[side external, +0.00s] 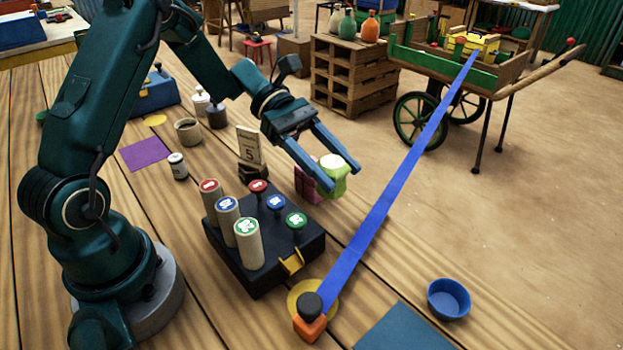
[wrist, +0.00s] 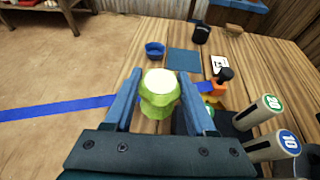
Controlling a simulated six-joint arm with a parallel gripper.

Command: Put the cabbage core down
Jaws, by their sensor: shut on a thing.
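The cabbage core (side external: 333,176) is a light green, lobed piece with a pale, nearly white top. It is upright between the two blue fingers of my gripper (side external: 343,178), which is shut on it. In the wrist view the core (wrist: 160,98) is in the middle, between the fingers, with its pale top showing. The fingers hide parts of its sides. I cannot tell how far its underside is from the table.
A magenta block (side external: 307,184) is just left of the core. A black box (side external: 262,262) with labelled cylinders stands nearer. A long blue strap (side external: 400,172) runs from an orange-and-black fitting (side external: 310,318) to the cart. A blue bowl (side external: 449,299) and blue mat (side external: 405,330) lie at front right.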

